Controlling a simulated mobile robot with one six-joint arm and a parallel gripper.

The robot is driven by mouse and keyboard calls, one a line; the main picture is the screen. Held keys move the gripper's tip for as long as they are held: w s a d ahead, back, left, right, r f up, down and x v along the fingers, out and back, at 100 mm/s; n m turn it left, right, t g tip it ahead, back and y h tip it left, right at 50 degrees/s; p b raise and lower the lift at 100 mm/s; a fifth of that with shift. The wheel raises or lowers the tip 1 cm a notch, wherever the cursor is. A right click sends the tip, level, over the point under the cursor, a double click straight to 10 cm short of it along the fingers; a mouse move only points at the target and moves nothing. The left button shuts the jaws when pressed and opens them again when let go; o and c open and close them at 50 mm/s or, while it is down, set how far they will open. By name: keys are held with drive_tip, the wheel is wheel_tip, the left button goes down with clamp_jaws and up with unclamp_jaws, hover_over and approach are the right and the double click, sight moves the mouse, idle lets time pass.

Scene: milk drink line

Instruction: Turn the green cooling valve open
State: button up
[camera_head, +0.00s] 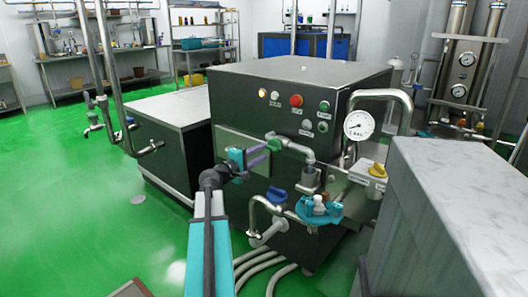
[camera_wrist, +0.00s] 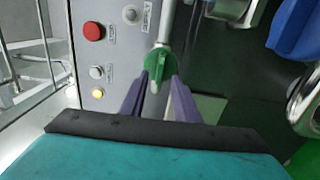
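The green valve (camera_head: 275,143) is on a pipe at the front of the dark machine. In the wrist view the green valve (camera_wrist: 159,63) has its narrow handle lying roughly along the picture's vertical. My gripper (camera_head: 263,149) reaches the valve with its purple fingers. In the wrist view my gripper (camera_wrist: 157,80) is open, with one fingertip on each side of the handle's near end. Gaps show between the fingers and the handle, and I cannot tell whether either finger touches it.
A blue valve (camera_head: 277,194) and a teal fitting (camera_head: 320,209) sit below right of the green valve. A yellow valve (camera_head: 377,170) and a pressure gauge (camera_head: 358,125) are farther right. The panel has a red button (camera_head: 296,100). Green floor (camera_head: 60,190) is clear at left.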

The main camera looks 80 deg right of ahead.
drive_tip(key=p+v, duration=0.1)
drive_tip(key=v, duration=0.9)
drive_tip(key=shift+a, duration=0.25)
drive_tip(key=shift+w+r, duration=0.1)
drive_tip(key=shift+w, duration=0.1)
